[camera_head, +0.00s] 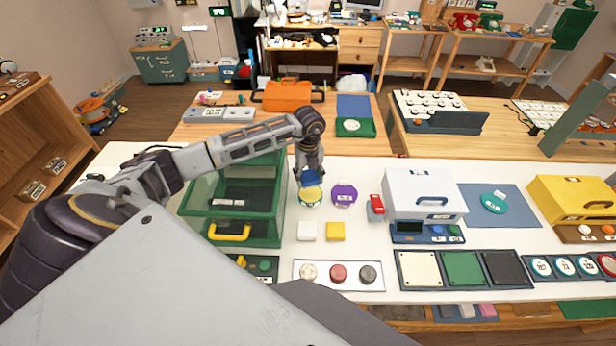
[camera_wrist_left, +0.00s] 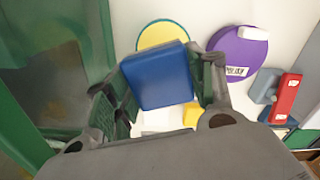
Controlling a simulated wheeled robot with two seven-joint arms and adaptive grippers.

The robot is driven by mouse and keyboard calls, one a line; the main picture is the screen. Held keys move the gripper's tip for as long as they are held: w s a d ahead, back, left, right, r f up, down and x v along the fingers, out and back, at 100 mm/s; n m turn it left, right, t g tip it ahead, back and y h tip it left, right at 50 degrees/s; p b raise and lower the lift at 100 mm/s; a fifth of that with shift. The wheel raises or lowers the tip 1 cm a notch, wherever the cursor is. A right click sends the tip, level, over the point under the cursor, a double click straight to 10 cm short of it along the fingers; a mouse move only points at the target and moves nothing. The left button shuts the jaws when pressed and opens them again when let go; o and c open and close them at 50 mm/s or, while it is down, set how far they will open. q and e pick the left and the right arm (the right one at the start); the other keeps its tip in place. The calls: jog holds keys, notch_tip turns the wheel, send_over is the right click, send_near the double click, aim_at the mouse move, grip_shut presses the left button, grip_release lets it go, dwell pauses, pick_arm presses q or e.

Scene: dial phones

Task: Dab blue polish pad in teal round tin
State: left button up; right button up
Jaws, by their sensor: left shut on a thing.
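My left gripper (camera_head: 309,170) is shut on a blue block-like polish pad (camera_head: 310,179), which fills the middle of the left wrist view (camera_wrist_left: 157,77). An open round tin (camera_head: 311,197) with a yellow inside and a teal-green rim stands on the white table right at the pad. In the left wrist view the tin (camera_wrist_left: 163,33) is partly hidden behind the pad. I cannot tell whether the pad touches the yellow surface. A teal round disc (camera_head: 494,202) with a white label lies on a blue mat at the right. My right gripper is out of view.
A purple round tin (camera_head: 344,194) stands close right of the open tin. A red-topped item (camera_head: 376,205) and a white case (camera_head: 424,190) are further right. A green glass-sided case (camera_head: 200,190) is close left. White and yellow blocks (camera_head: 336,231) lie in front.

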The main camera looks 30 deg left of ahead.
pick_arm(q)
jog(key=shift+w+n, duration=0.2)
jog(key=shift+n, duration=0.6)
jog(key=shift+w+d+n, duration=0.15)
jog(key=shift+n, duration=1.55)
jog(key=shift+f, duration=0.1)
jog(key=shift+f+b, duration=0.65)
jog(key=shift+f, duration=0.25)
jog(key=shift+f+b, duration=1.25)
jog(key=shift+f, duration=0.75)
